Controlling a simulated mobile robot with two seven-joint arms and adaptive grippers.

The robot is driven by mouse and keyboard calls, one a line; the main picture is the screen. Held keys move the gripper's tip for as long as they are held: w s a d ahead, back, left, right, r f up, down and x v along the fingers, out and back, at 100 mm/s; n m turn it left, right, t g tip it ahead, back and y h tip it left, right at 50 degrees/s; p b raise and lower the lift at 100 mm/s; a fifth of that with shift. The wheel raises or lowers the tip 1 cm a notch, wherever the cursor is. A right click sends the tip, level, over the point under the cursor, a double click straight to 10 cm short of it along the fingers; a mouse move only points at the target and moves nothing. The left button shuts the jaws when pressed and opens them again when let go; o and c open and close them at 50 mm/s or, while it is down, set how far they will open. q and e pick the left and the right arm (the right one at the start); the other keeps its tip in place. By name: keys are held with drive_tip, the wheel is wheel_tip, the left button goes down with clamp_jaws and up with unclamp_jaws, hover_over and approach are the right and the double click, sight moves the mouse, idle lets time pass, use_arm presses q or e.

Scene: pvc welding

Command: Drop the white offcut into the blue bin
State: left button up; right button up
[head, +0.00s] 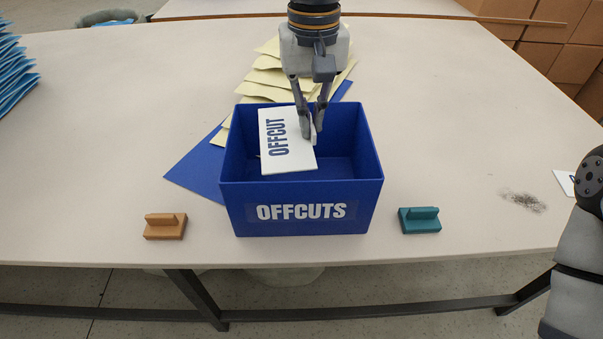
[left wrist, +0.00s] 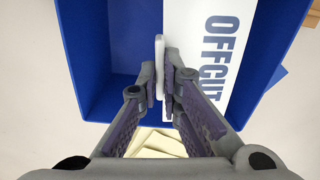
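The white offcut (head: 283,142) is a flat plate lettered OFFCUT with a small upright white grip. It is within the mouth of the blue bin (head: 302,212), labelled OFFCUTS, toward its left half; I cannot tell its exact height above the floor. My left gripper (head: 311,132) reaches down over the bin from the back, its fingers closed around the grip. In the left wrist view the grip (left wrist: 159,65) stands between the fingertips, beside the lettered face (left wrist: 205,45). My right gripper is out of view; only part of my right arm shows.
The bin stands on a pale table (head: 430,110). An orange block (head: 165,227) lies left of it and a teal block (head: 420,221) right. Yellow sheets (head: 265,77) and a blue sheet (head: 196,172) lie behind. Blue sheets (head: 12,70) are stacked far left.

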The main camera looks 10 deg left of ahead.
use_arm(q)
drive_tip(key=o, duration=0.5)
drive_tip(key=shift+c, duration=0.2)
wheel_tip(320, 180, up, 12)
